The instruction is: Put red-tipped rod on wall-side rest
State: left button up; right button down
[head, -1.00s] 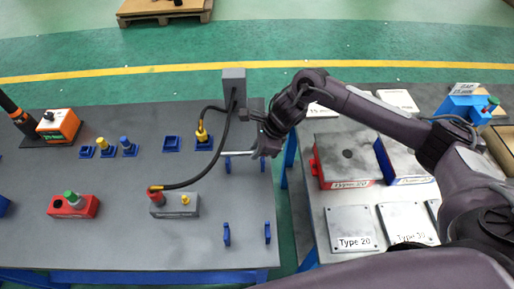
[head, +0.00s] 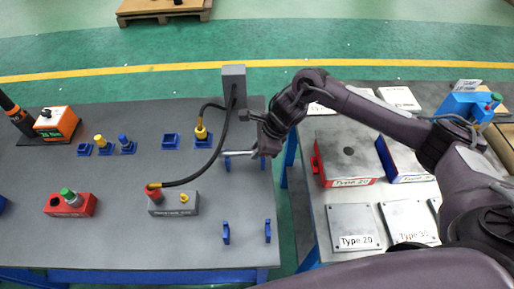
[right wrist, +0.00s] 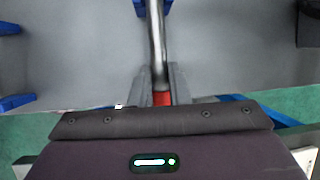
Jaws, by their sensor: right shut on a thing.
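My right gripper (head: 262,153) is shut on the rod at its red end, over the right edge of the grey table (head: 110,230). The rod (head: 238,154) is a thin metal bar pointing left from the fingers. In the right wrist view the rod (right wrist: 157,45) runs up the picture, with its red tip (right wrist: 161,98) between the fingers. The far pair of blue rests (head: 228,164) is just under the rod; I cannot tell whether they touch. The near pair of blue rests (head: 226,234) stands empty. My left gripper is out of view.
A grey post (head: 234,82) with a black cable (head: 215,155) stands behind the rod, and the cable runs to a grey box (head: 174,204) on the left. A second table with labelled plates (head: 352,227) is on the right, across a narrow gap.

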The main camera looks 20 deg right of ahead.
jog(key=shift+f+b, duration=0.4)
jog(key=shift+b, duration=0.05)
jog(key=c, duration=1.3)
grip_release()
jog(key=shift+p+v, duration=1.35)
jog(key=shift+v, duration=1.2)
jog(key=b+v, duration=0.2)
jog(key=v, duration=0.5)
jog(key=shift+d+r, duration=0.2)
jog(key=shift+r, duration=0.1)
